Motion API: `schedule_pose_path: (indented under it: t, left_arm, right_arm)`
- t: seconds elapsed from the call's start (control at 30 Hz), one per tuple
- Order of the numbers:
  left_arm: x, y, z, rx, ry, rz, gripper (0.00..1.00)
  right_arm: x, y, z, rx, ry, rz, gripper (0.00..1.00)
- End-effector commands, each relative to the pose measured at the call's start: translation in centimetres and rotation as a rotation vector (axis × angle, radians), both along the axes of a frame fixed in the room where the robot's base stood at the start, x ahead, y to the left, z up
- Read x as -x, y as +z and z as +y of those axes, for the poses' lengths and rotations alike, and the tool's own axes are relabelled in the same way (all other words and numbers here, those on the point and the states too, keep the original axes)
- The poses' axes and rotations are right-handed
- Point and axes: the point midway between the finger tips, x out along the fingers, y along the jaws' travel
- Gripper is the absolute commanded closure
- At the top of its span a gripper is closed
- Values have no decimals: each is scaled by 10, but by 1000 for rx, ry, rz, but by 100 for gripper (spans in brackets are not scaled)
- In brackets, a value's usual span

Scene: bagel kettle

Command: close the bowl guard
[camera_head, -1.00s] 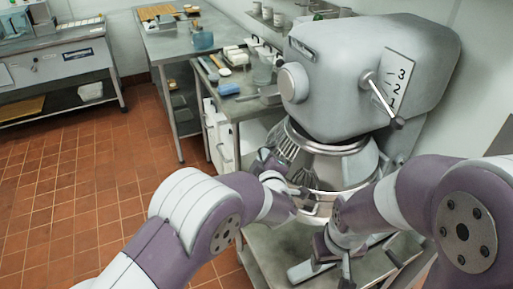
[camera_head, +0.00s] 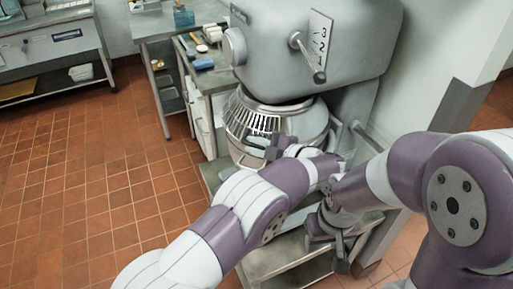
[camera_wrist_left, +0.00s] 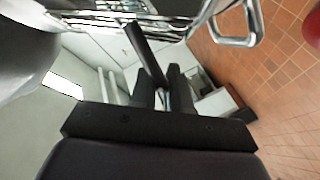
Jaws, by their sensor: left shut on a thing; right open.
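The bowl guard (camera_head: 252,117) is a silver wire cage around the top of the mixer bowl, under the grey mixer head (camera_head: 310,50). Its wires face the left and front; the right part looks like plain metal. It also shows at the top of the left wrist view (camera_wrist_left: 120,18). My left gripper (camera_head: 277,148) is at the front of the bowl, just below the guard. In the left wrist view its black fingers (camera_wrist_left: 161,88) are shut on a dark bar (camera_wrist_left: 145,52), seemingly the guard's handle. My right gripper (camera_head: 328,245) is open and low, right of the bowl.
A lower metal shelf (camera_head: 285,262) lies under my arms. A steel counter (camera_head: 205,65) with small items stands behind left of the mixer. A lever (camera_head: 309,58) sticks out of the mixer head. The tiled floor (camera_head: 90,190) at left is free.

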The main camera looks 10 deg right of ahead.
Motion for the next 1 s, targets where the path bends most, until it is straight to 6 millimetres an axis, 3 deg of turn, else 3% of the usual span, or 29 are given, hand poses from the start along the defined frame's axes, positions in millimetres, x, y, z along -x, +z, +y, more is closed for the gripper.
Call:
schedule_pose_path:
  t: [0.07, 0.7, 0.73, 0.77, 1.0]
  left_arm:
    - [0, -8, 0, -3, 23, 10, 100]
    - [0, -7, -1, -4, 65, 12, 100]
    - [0, -7, -1, -4, 65, 12, 74]
    - [0, -7, -1, -4, 65, 12, 64]
    - [-1, -4, -1, -2, 67, 6, 63]
  right_arm:
    - [0, -4, 0, 0, 0, 0, 50]
    - [0, -6, 0, 0, 0, 0, 50]
    - [0, -6, 0, 0, 0, 0, 50]
    - [0, -6, 0, 0, 0, 0, 50]
    - [0, -5, 0, 0, 0, 0, 50]
